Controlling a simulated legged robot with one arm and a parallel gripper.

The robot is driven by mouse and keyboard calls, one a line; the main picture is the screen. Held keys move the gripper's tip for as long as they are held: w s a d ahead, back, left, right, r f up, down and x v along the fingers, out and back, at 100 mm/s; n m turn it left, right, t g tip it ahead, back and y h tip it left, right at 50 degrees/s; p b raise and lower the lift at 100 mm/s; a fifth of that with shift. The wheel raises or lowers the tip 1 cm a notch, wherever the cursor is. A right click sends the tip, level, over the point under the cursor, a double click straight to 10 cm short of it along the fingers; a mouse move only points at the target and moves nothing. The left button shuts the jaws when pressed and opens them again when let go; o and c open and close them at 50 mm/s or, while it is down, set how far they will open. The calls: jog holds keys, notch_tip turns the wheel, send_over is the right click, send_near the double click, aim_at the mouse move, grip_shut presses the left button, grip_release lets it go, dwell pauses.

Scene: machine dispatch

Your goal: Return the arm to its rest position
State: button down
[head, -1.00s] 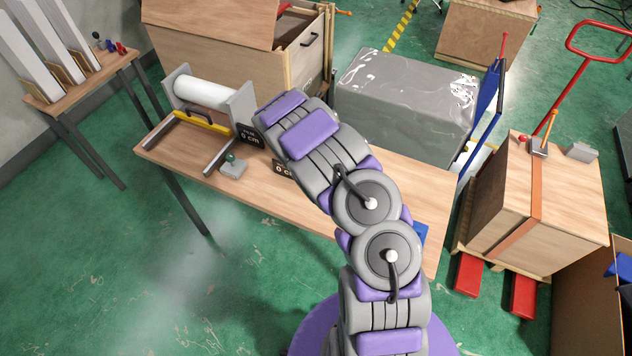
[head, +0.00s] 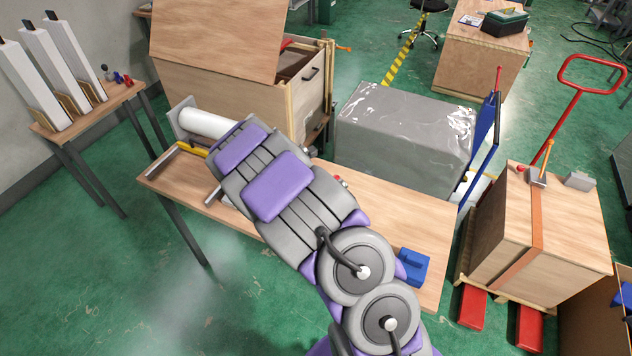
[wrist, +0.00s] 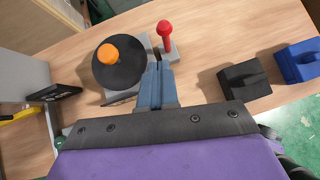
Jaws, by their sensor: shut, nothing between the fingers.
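My arm shows large in the head view, its grey and purple links rising from the bottom over the wooden workbench (head: 385,215). My gripper is hidden behind the arm there. In the wrist view my gripper (wrist: 158,75) is shut and empty, its blue-grey fingers together above the bench top. The finger tips are close to a black round device with an orange knob (wrist: 107,54) and a red-knobbed lever (wrist: 165,35). I cannot tell whether they touch anything.
A black block (wrist: 244,80) and a blue block (wrist: 299,62) lie on the bench to the right. A grey wrapped block (head: 405,135) and a wooden crate (head: 235,95) stand behind. A strapped crate (head: 560,230) is at right.

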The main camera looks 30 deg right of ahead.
jog(key=shift+s+r, duration=0.15)
jog(key=shift+r, duration=0.35)
jog(key=shift+a, duration=0.35)
jog(key=shift+r, duration=0.1)
